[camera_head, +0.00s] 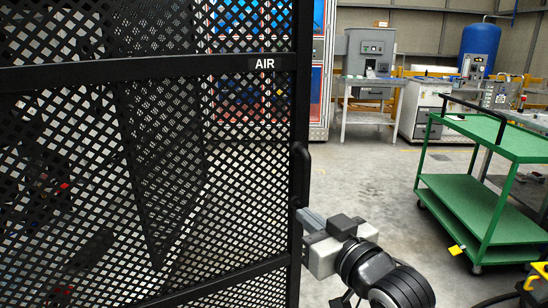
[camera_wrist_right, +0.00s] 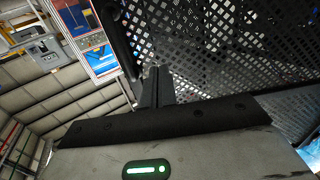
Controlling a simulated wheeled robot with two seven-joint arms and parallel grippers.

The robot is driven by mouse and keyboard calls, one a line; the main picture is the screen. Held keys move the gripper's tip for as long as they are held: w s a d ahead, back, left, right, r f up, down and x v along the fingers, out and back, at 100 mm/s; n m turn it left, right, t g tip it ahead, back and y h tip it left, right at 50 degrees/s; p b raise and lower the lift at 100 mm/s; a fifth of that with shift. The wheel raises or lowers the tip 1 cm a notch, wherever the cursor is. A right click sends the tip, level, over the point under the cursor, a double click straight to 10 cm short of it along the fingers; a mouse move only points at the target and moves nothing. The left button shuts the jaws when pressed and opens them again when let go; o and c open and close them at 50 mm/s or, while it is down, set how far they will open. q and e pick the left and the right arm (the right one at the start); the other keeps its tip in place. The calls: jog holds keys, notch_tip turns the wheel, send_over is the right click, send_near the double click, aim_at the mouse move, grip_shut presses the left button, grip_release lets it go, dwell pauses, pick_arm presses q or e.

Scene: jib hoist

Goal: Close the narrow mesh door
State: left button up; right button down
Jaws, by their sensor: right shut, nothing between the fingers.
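The black mesh door (camera_head: 250,160) fills the left of the head view and bears a white "AIR" label on its crossbar. A dark upright handle (camera_head: 301,172) sits on its right edge. My right gripper (camera_head: 304,215) is shut and empty, its fingertips at the door's right edge, just below the handle. I cannot tell whether they touch the frame. In the right wrist view, the shut fingers (camera_wrist_right: 156,85) point at the mesh (camera_wrist_right: 210,45), with the dark handle bar (camera_wrist_right: 119,38) beside them at the left. My left gripper is not in view.
A green two-shelf cart (camera_head: 470,205) stands at the right. A grey machine on a table (camera_head: 370,75) and a blue tank (camera_head: 479,45) stand at the back. A red-and-blue cabinet (camera_head: 320,70) is behind the door's edge. The floor between door and cart is clear.

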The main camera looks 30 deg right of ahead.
aim_at(268, 174)
jog(key=w, duration=0.4)
jog(key=w+r, duration=0.1)
jog(key=w, duration=0.4)
jog(key=w+d, duration=0.1)
jog(key=w, duration=0.4)
jog(key=shift+r+p, duration=0.15)
jog(key=shift+p, duration=0.2)
jog(key=shift+w, duration=0.1)
